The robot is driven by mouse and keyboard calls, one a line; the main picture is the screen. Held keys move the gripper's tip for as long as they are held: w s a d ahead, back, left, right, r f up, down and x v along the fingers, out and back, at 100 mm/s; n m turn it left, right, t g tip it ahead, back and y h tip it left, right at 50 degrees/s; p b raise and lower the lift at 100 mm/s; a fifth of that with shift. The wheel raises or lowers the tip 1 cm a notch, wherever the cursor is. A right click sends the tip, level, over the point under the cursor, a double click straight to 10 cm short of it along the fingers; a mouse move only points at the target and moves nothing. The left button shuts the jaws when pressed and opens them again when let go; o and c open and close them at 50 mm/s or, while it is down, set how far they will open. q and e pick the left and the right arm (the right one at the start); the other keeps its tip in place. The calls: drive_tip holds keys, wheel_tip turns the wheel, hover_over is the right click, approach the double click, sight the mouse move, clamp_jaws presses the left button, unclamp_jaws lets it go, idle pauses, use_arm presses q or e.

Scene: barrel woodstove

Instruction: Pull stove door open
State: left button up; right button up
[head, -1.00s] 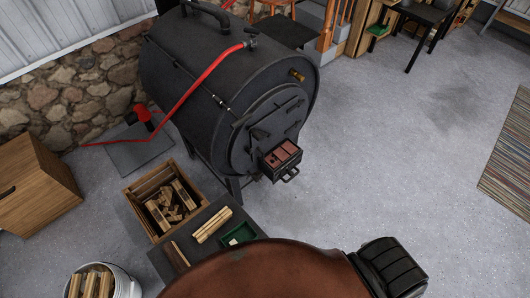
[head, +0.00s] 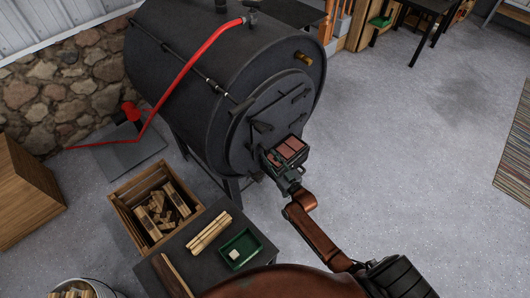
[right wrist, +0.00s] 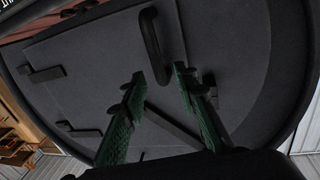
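The black barrel stove (head: 215,75) stands with its round front facing lower right. Its dark door (head: 278,112) is shut in the front, with hinge straps at its right side in the head view. In the right wrist view the door (right wrist: 100,60) fills much of the picture, and a dark upright handle (right wrist: 151,42) stands out from it. My right gripper (right wrist: 162,80) is open, its green-padded fingers apart and pointing at the door. The handle lies beyond the fingertips, not clasped. In the head view my right gripper (head: 272,160) is small and partly hidden. My left gripper is out of view.
A low dark table (head: 190,245) with sticks and a green tray (head: 240,249) stands in front, next to a wooden crate (head: 120,205).

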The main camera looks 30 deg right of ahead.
sight(266, 153)
drive_tip(key=shift+w+a+f+b, duration=0.1)
drive_tip(key=shift+w+b, duration=0.35)
drive_tip(key=shift+w, duration=1.6)
drive_tip(key=shift+c, duration=0.3)
clamp_jaws()
